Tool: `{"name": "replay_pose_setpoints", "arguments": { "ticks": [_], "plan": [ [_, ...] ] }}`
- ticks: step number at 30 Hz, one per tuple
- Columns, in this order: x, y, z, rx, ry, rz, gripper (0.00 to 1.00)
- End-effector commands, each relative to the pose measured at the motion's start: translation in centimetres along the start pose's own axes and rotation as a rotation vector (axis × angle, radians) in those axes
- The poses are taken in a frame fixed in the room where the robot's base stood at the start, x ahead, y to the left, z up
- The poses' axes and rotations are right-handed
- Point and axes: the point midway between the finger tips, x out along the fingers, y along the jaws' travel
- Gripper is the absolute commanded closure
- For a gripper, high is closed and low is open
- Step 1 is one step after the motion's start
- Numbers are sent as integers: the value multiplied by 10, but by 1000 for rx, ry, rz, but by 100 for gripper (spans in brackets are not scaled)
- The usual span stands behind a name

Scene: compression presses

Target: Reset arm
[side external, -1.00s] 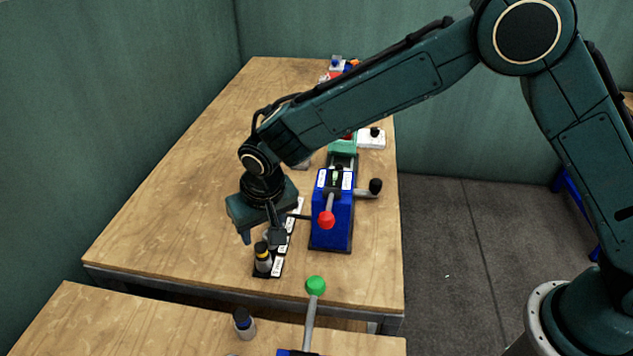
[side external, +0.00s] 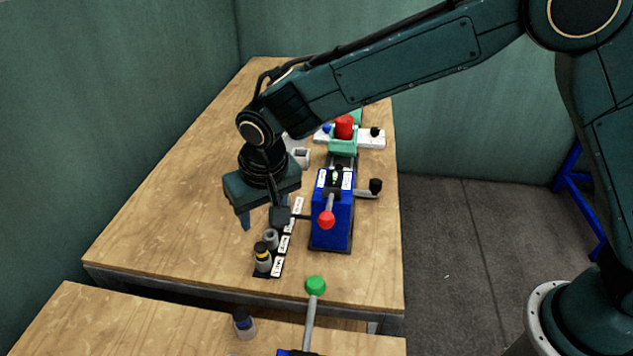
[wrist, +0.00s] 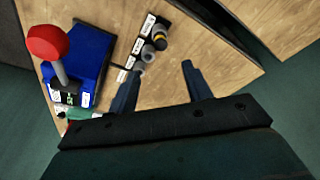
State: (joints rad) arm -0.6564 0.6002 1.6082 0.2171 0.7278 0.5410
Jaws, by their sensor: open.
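My gripper (side external: 262,222) is above the wooden table, just left of the blue press. In the wrist view my gripper (wrist: 160,82) has its two fingers apart with only bare wood between them. The blue press (side external: 332,218) has a red-knobbed lever and a black side handle; it also shows in the wrist view (wrist: 92,52). A black labelled rack (side external: 280,258) lies left of the press. It holds a grey cylinder with a black cap and yellow band (side external: 263,257) and a plain grey ring-like part (side external: 271,238). My gripper partly covers the rack's far end.
Behind the press stand a green fixture with a red cylinder (side external: 344,126), a white button box (side external: 372,138) and a grey hollow part (side external: 301,157). A green-knobbed lever (side external: 316,286) and a blue-topped bottle (side external: 244,324) are on the nearer table. The table's left side is clear.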

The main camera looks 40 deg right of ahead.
Motion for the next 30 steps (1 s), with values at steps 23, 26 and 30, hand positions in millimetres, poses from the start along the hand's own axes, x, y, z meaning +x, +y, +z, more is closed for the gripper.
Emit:
{"name": "replay_pose_setpoints", "arguments": {
  "ticks": [23,26,30],
  "plan": [
    [-103,110,2,7,46,-39,51],
    [-122,133,10,6,58,-44,51],
    [-145,163,24,4,76,-50,51]
  ]
}}
